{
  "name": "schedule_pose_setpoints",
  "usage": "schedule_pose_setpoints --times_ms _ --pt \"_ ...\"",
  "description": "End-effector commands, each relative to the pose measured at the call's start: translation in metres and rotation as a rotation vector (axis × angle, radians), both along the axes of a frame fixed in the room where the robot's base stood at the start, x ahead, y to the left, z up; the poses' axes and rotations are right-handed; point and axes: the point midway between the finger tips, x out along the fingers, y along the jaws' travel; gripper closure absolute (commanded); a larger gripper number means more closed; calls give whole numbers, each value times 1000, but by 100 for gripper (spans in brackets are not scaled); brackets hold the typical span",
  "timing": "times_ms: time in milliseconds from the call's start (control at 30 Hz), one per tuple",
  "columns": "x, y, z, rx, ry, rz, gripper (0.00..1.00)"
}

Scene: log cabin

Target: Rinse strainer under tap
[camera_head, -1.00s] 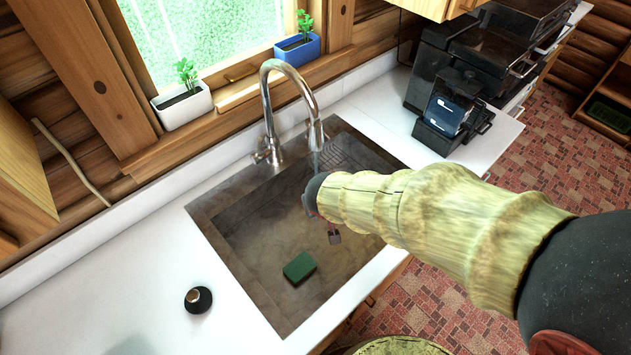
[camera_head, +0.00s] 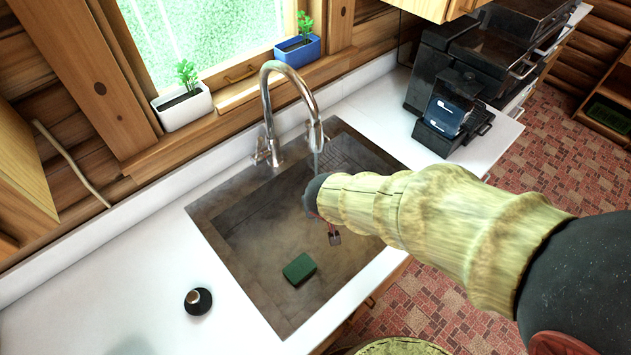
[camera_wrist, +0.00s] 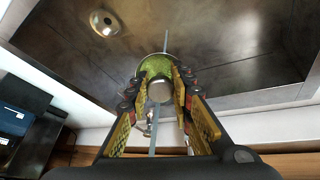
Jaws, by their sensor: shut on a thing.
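My gripper (camera_wrist: 158,88) is shut on the strainer (camera_wrist: 154,67), a small round thing with a green inside and a pale metal rim, held between the fingertips. In the head view my wrist covers the strainer, and only a small part of my gripper (camera_head: 334,237) shows over the sink. The tap (camera_head: 288,78) is a curved metal faucet at the back of the sink (camera_head: 235,235). A thin stream of water falls from its spout beside my wrist. In the wrist view the stream passes at the strainer; I cannot tell exactly where it lands.
A green sponge (camera_head: 299,268) lies in the sink. A small dark round object (camera_head: 198,300) sits on the white counter (camera_head: 130,270) at left. A black coffee machine (camera_head: 450,115) stands at right. Two potted plants (camera_head: 183,102) (camera_head: 297,48) stand on the sill.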

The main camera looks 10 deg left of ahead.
Motion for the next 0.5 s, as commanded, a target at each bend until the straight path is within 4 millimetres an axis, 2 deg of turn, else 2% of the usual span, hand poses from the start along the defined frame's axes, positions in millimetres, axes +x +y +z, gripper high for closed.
schedule_pose_setpoints --times_ms 233,500 --pt "-3 0 3 2 -1 1 100" --pt "-21 -3 19 2 -1 1 100"
